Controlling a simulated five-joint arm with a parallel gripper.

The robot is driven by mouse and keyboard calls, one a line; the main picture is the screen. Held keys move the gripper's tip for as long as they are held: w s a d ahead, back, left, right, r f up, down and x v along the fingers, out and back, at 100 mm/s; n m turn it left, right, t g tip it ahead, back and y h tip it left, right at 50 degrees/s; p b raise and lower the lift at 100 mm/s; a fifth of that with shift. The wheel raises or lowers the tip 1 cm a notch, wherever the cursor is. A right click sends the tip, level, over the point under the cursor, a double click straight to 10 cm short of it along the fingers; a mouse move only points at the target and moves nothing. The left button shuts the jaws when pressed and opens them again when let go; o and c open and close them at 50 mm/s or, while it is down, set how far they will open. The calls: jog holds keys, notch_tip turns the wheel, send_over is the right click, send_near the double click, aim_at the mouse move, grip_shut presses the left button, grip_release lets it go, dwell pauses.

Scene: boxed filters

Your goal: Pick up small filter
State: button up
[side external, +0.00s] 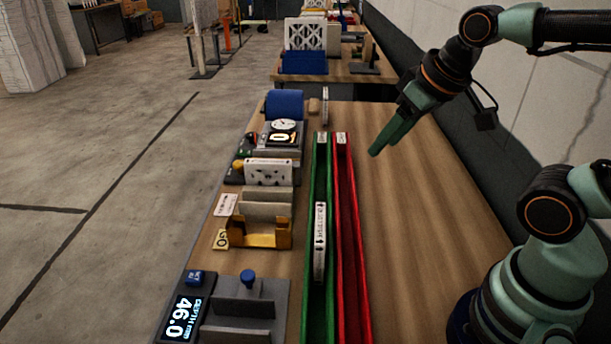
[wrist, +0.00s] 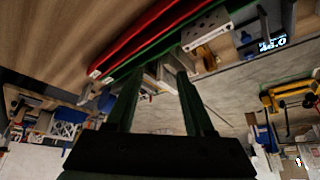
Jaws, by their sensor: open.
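Several white boxed filters show in the side view, and I cannot tell for sure which is the small one. One filter with dark cut-outs (side external: 268,171) stands in a fixture left of the rails. A narrow filter (side external: 320,242) stands on edge in the green channel (side external: 321,180); a white filter also shows by the green channel in the wrist view (wrist: 205,28). A thin upright one (side external: 325,106) is at the table's far end. My gripper (side external: 377,151) is open and empty, raised above the table right of the red channel (side external: 346,190). Its two fingers frame the wrist view (wrist: 157,78).
The wooden table (side external: 420,220) is clear right of the channels. A wall borders the right side.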

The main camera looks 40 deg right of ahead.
dwell(0.3)
jog(key=shift+o, duration=1.1)
